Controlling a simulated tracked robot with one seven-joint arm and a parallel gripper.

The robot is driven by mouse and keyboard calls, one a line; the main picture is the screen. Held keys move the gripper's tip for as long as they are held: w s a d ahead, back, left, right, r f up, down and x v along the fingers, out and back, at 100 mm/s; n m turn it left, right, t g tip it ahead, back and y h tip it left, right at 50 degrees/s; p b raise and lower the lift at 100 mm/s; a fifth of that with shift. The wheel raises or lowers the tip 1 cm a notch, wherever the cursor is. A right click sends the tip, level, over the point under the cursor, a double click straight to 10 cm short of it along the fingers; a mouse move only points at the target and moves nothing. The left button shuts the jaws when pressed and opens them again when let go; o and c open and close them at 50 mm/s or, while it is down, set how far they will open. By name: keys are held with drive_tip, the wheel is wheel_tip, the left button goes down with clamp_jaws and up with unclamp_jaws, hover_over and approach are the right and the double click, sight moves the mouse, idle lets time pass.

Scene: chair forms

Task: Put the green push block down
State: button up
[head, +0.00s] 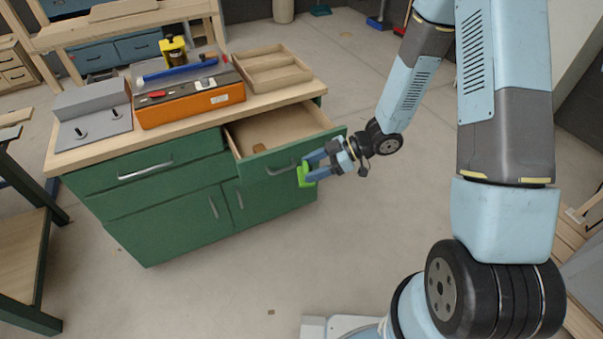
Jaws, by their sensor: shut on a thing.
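The green push block (304,174) is a small bright green piece in the head view. It is at the fingertips of my gripper (311,169), which is shut on it. My gripper holds it in front of the green cabinet (185,220), close to the front of the open drawer (285,155). Whether the block touches the drawer front cannot be told. Part of the block is hidden by the fingers.
The cabinet's wooden top (200,120) carries an orange toolbox (190,104), a grey box with a plate (92,120) and a wooden tray (270,72). The floor (260,270) in front is mostly clear.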

drive_tip(key=w+d+m+t+h, duration=1.2)
drive_tip(key=w+d+m, duration=0.8)
drive_tip(key=d, duration=0.5)
drive_tip(key=w+t, duration=0.1)
drive_tip(key=t, duration=0.1)
drive_tip(key=shift+w+r+t, duration=0.3)
drive_tip(key=shift+r, duration=0.05)
drive_tip(key=shift+d, duration=0.1)
